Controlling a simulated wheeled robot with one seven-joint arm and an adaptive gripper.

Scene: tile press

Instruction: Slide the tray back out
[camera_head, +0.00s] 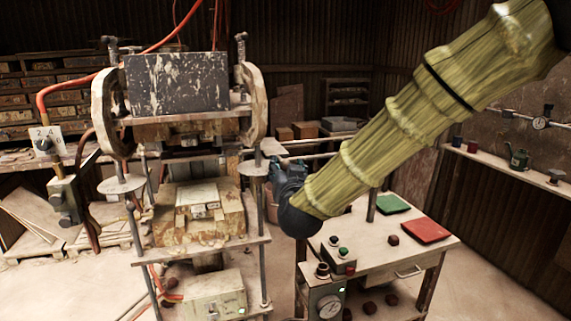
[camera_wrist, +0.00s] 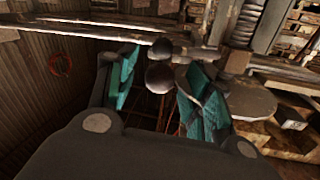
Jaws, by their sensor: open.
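The press (camera_head: 178,82) stands left of centre in the head view. A stained block (camera_head: 222,222) sits on its middle shelf, under the upper plate. I cannot tell for certain which part is the tray. My gripper (camera_head: 274,168) is at the right side of the press, beside a round metal disc (camera_head: 254,168). In the wrist view my gripper (camera_wrist: 158,95) has its teal fingers apart and holds nothing. Two dark round knobs, an upper one (camera_wrist: 159,48) and a lower one (camera_wrist: 160,75), show between and just beyond the fingertips. Contact with them cannot be told.
The round disc (camera_wrist: 250,100) is close to the right finger in the wrist view. A cart (camera_head: 378,240) with a green tile (camera_head: 392,204) and a red tile (camera_head: 426,230) stands right of the press. Bare floor (camera_head: 495,285) is at the lower right.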

